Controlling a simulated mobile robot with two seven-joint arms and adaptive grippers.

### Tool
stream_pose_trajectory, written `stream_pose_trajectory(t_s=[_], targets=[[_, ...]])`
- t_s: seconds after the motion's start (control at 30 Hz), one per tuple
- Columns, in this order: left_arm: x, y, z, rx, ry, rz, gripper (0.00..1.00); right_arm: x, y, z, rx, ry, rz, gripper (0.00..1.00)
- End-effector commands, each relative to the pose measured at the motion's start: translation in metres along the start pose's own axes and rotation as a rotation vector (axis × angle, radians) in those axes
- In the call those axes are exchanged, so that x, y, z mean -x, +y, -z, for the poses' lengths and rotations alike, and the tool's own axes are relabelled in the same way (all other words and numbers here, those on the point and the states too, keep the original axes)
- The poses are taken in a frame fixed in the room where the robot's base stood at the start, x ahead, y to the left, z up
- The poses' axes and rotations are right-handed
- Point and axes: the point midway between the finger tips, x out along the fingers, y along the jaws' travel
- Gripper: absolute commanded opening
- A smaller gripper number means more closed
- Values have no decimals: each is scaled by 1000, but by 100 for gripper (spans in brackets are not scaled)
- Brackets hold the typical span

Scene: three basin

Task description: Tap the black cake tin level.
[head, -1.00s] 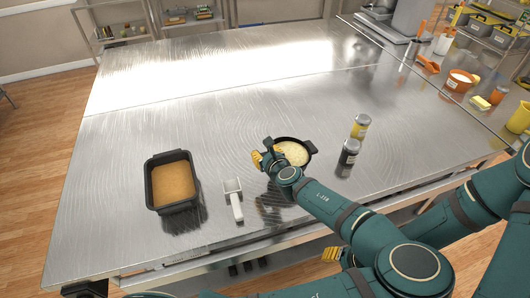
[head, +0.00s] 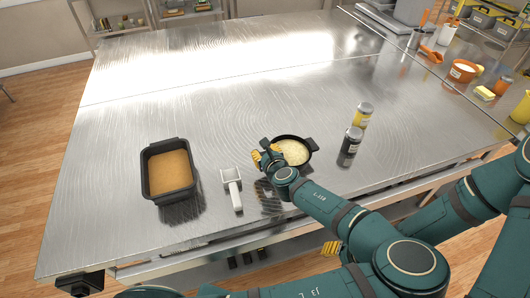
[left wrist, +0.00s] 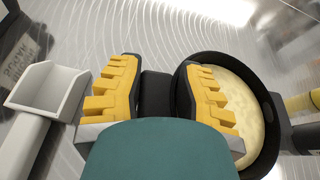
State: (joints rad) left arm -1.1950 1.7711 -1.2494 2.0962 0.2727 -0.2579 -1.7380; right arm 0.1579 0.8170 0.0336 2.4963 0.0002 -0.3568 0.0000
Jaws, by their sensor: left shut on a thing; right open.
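A round black tin (head: 308,160) with side handles and pale, slightly patchy batter (head: 293,151) sits near the front middle of the steel table. My left gripper (head: 266,159) is at its left side, shut on the handle. In the left wrist view, the yellow fingers of my left gripper (left wrist: 160,95) close on the black handle, and the tin's rim and batter (left wrist: 240,110) show to the right. I cannot tell whether the tin is lifted or tilted. My right gripper (head: 331,248) is low, off the table's front edge, open, partly hidden by my arm.
A black rectangular tin (head: 155,203) with brown contents stands on the left. A white scoop (head: 233,188) lies between the tins. A dark jar (head: 350,146) and a yellow jar (head: 362,115) stand right of the round tin. The table's (head: 220,90) back half is clear.

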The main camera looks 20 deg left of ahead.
Motion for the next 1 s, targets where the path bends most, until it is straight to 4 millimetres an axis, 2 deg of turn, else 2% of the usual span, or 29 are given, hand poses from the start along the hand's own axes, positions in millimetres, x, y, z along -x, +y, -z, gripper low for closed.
stream_pose_trajectory(t_s=[0.03, 0.07, 0.1, 0.2, 0.27, 0.57, 0.83, 1.0], targets=[[0, 0, -1, 1, -1, 1, 0, 0, 0, 0, -1, 1, -2, 47], [-2, 0, 4, 0, -1, 0, 0, -9, 1, -2, 0, 0, -8, 47], [-7, 2, 17, -2, -1, 0, 0, -20, 4, -2, 0, 2, -8, 47], [-16, 4, 38, -2, -1, 0, 0, -38, 12, -5, -3, 1, -12, 47], [-12, 2, 29, 1, -1, 1, 0, -30, 9, -4, -3, 0, -12, 47], [-10, 2, 24, -1, -1, 2, 0, -25, 7, -3, -2, 2, -11, 47], [-3, 2, 5, -18, -1, 12, 0, -9, 0, 0, -2, 2, -11, 47], [-2, 2, 2, -25, -1, 17, 0, -6, -1, 0, -2, 2, -11, 47]])
